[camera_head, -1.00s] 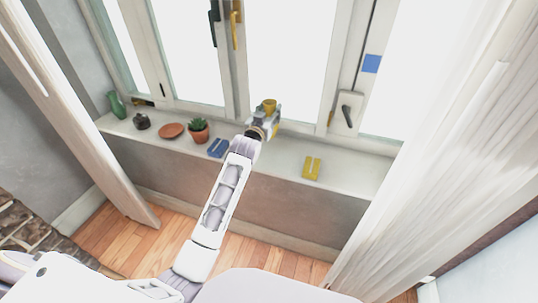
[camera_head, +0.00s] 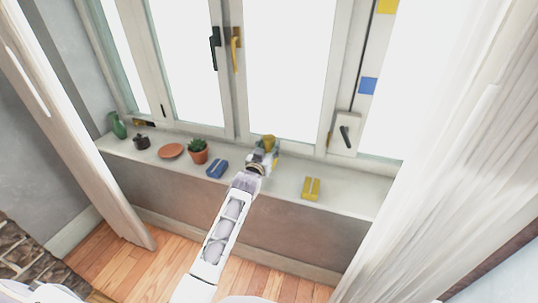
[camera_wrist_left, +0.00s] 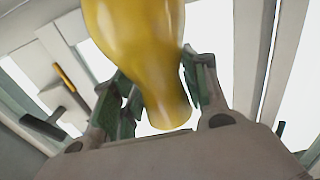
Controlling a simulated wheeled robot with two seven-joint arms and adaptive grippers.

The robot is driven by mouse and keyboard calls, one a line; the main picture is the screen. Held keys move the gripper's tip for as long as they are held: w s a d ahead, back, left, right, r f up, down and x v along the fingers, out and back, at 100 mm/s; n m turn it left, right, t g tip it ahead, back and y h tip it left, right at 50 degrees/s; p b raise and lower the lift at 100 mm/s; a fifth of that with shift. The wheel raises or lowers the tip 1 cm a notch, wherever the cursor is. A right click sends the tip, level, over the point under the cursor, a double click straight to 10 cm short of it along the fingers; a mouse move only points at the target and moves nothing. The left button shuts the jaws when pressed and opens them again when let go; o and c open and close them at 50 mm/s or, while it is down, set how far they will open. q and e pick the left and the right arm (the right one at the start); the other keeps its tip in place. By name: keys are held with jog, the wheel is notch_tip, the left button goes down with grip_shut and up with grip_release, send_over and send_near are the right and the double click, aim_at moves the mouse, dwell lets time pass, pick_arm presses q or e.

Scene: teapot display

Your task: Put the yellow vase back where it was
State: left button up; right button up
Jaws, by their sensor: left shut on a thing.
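The yellow vase (camera_head: 268,141) is held by my left gripper (camera_head: 262,157) over the middle of the window sill (camera_head: 283,183). In the left wrist view, the vase (camera_wrist_left: 140,40) is smooth and glossy, with its narrower end between the two fingers of the left gripper (camera_wrist_left: 160,95). The gripper hides the lower part of the vase in the head view, so I cannot tell whether it touches the sill. My right gripper is not in view.
A blue block (camera_head: 217,168) lies left of the gripper and a yellow block (camera_head: 311,188) to its right. Further left stand a potted plant (camera_head: 198,150), a terracotta saucer (camera_head: 171,151), a dark pot (camera_head: 141,142) and a green vase (camera_head: 118,125). Window panes rise behind.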

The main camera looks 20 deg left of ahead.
pick_arm(q)
jog(key=shift+f, duration=1.8)
jog(key=shift+f, duration=0.15)
jog(key=o, duration=1.2)
jog(key=shift+o, duration=0.2)
jog(key=shift+s, duration=1.4)
jog(key=s, duration=0.9)
jog(key=shift+a, duration=0.2)
jog(key=shift+s, duration=0.1)
